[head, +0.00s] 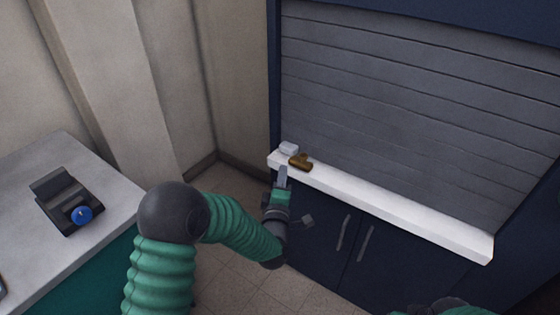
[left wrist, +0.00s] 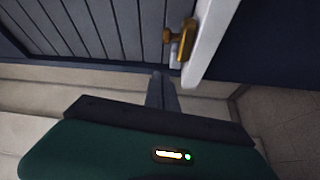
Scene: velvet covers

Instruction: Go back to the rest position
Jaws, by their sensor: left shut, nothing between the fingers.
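My left arm (head: 235,218) is green and ribbed and reaches in from the lower left. Its gripper (head: 283,172) is shut and empty, just in front of the left end of a white ledge (head: 400,207). A brass-coloured handle-like piece (head: 300,161) sits on the ledge close to the gripper tip, beside a small white block (head: 288,148). In the left wrist view the shut fingers (left wrist: 160,78) point toward the brass piece (left wrist: 187,40), apart from it. My right arm shows only as a dark and green part at the bottom edge; its gripper is not in view.
A grey slatted shutter (head: 420,100) rises behind the ledge. Dark blue cabinet doors (head: 345,255) with two handles are below. A light counter (head: 60,165) at the left holds a dark device with a blue knob (head: 81,214). Tiled floor (head: 235,290) lies between.

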